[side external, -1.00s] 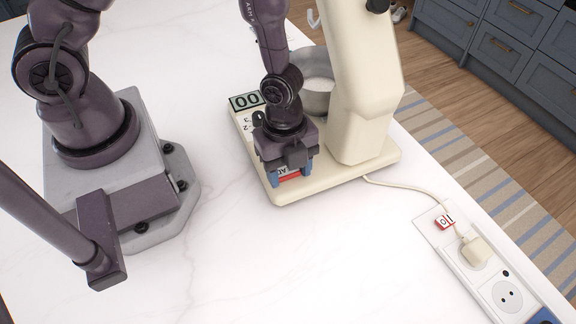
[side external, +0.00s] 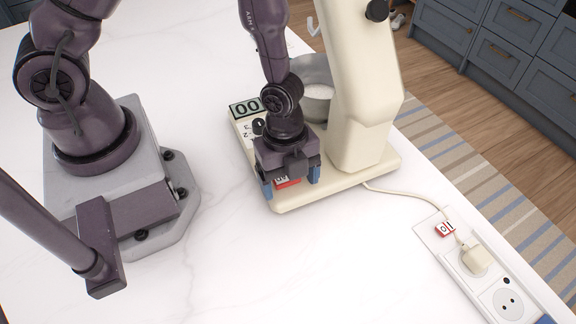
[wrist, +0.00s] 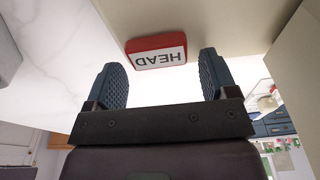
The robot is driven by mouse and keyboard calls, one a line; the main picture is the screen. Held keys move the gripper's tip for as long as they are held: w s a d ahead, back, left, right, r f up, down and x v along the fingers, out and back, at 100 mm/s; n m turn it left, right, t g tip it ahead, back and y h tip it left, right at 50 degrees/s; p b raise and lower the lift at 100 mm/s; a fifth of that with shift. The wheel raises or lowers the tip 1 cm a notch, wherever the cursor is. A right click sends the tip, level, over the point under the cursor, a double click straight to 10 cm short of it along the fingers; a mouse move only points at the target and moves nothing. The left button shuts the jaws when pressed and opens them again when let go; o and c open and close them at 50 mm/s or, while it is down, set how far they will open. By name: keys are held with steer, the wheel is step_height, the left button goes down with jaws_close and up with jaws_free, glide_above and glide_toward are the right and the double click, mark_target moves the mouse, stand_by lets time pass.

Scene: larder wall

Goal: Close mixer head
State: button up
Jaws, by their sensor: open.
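The cream stand mixer (side external: 362,110) stands on the white worktop. Its column rises out of the top of the side external view, so most of its head is hidden; a hook (side external: 313,25) hangs near the top edge above the metal bowl (side external: 317,88). A red block with a white HEAD label (wrist: 155,50) sits at the mixer's base, and part of it (side external: 287,183) shows between my fingers in the side view. My gripper (side external: 291,183) is open at the base's front end. In the wrist view my gripper (wrist: 163,78) has its two blue fingers either side of the HEAD block, with gaps.
A display reading 00 (side external: 246,107) and a dark knob (side external: 258,126) are beside my wrist. A black knob (side external: 377,10) is on the column. A cord (side external: 405,190) runs to a power strip (side external: 470,262) at right. The worktop front is clear.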

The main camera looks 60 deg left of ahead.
mark_target(287, 179)
step_height(287, 179, up, 13)
steer(key=a, duration=0.1)
steer(key=shift+a+f, duration=0.15)
steer(key=shift+a, duration=0.25)
steer(key=shift+y, duration=0.9)
steer(key=f, duration=0.8)
steer(key=d+f, duration=0.1)
steer(key=f, duration=0.3)
steer(key=shift+w+f, duration=0.1)
steer(key=shift+f, duration=0.2)
steer(key=shift+c, duration=0.3)
